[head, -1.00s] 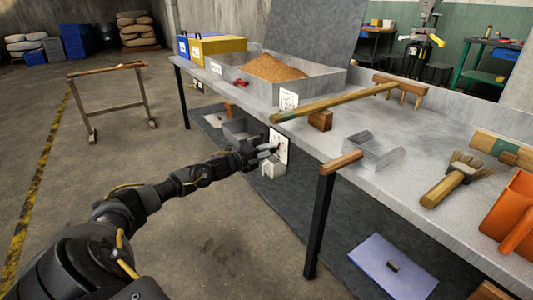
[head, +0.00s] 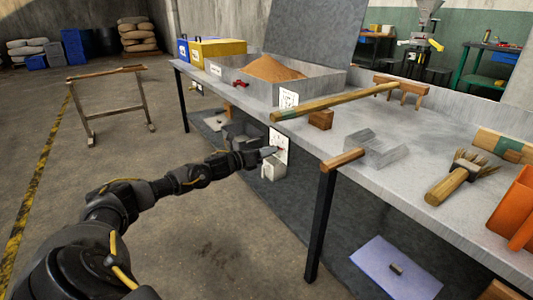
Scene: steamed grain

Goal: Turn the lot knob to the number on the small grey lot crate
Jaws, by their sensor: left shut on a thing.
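A white dial plate (head: 279,144) with small dark marks is fixed to the front of the bench, below its edge. My left gripper (head: 272,151) reaches it from the left and is shut on the lot knob at the plate. The fingers hide most of the knob, and I cannot read the number it points to. A grey crate (head: 240,134) stands on the low shelf behind my left wrist; I cannot tell if it is the lot crate, and no number on it is readable. My right gripper is out of view.
A pale box (head: 272,170) sits just under the plate. The bench (head: 420,150) carries a grain tray (head: 310,88), a long wooden pole (head: 335,102), a brush (head: 460,178) and an orange scoop (head: 515,210). A wooden trestle (head: 107,100) stands left; the floor between is clear.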

